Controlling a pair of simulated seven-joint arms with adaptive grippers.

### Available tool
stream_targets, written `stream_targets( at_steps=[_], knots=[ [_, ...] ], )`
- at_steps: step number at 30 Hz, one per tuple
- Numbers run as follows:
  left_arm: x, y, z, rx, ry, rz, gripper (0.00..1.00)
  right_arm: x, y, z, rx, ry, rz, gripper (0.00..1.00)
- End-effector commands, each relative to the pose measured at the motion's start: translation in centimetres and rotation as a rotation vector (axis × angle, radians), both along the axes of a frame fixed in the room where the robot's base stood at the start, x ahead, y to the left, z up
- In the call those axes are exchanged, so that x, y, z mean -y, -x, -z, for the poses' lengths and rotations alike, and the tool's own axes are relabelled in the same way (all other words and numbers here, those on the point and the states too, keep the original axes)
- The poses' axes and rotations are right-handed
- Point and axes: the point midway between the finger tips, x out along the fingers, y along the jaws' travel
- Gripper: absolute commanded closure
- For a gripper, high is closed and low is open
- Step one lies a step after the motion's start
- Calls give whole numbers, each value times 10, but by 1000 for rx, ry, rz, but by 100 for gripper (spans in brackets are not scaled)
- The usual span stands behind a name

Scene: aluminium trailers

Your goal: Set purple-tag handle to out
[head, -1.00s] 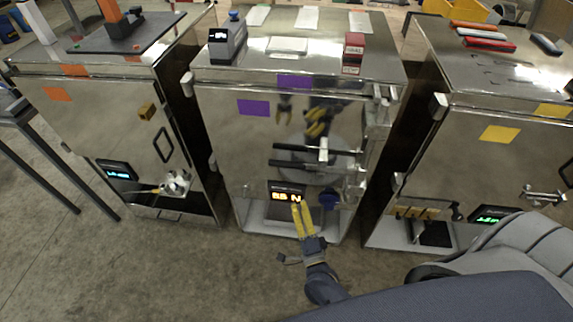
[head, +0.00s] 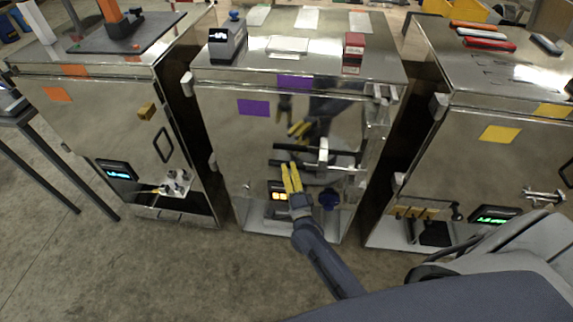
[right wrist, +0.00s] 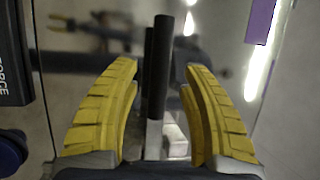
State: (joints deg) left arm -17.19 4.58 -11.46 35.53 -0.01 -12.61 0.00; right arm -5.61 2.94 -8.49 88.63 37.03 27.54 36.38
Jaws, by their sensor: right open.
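The purple-tag cabinet is the middle one, with purple tags (head: 253,107) on its shiny door. Its black bar handle (head: 312,166) lies about level across the door, with a second dark bar above it that looks like its reflection. My right gripper (head: 290,164) has its yellow fingertips at the left part of the handle. In the right wrist view the open fingers (right wrist: 160,66) stand on either side of the dark handle bar (right wrist: 158,85), with gaps on both sides. My left gripper is not in view.
A lit display (head: 277,192) and a dark blue knob (head: 329,199) sit on the door below the handle. An orange-tag cabinet (head: 110,120) stands at left and a yellow-tag cabinet (head: 480,160) at right. The floor in front at left is clear.

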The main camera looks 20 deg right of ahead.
Motion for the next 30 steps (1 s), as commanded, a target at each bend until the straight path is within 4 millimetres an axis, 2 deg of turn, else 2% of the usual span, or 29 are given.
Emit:
stream_targets(
  at_steps=[3,9,23,30],
  knots=[
    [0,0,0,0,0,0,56,2,-14,-3,0,1,0,55],
    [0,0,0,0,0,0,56,4,-28,-5,0,2,0,55],
    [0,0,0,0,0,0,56,4,-32,-6,0,1,0,55],
    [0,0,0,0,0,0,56,4,-32,-6,0,1,0,83]
  ],
)
